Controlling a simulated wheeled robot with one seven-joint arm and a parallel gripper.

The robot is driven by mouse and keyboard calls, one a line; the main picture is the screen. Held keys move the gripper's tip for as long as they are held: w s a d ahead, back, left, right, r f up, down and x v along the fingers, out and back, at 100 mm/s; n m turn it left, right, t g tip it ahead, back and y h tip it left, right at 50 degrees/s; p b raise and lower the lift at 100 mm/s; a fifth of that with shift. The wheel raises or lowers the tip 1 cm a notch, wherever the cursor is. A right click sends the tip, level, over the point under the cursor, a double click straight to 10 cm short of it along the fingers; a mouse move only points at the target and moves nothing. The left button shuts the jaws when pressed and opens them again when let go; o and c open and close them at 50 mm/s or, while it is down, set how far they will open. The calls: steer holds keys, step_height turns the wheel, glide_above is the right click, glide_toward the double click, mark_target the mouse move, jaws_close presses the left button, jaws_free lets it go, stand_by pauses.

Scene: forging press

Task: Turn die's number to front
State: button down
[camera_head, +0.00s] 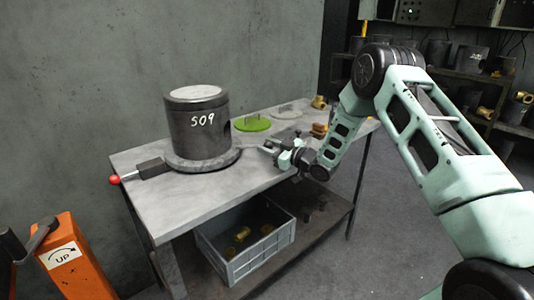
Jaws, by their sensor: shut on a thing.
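The die (197,125) is a dark grey cylinder with a lighter top, standing upright on a round grey turntable (205,164) on the table. The white number S09 shows on its side, facing the camera near the die's middle. A dark block with a lever ending in a red knob (115,180) sits at the turntable's left. My gripper (269,148) is low over the table, right of the turntable, with its fingers pointing left. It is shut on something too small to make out. A gap shows between the gripper and the die.
The grey table (183,197) has free room in front of the turntable. A green disc (252,124), a grey disc (286,113) and brass pieces (319,102) lie behind my gripper. A grey crate (246,246) is below. An orange post (76,262) marked UP stands front left.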

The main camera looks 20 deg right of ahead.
steer(key=shift+w+d, duration=0.15)
steer(key=c, duration=1.1)
jaws_free()
steer(key=b+v, duration=0.2)
steer(key=v, duration=1.5)
steer(key=shift+s, duration=0.25)
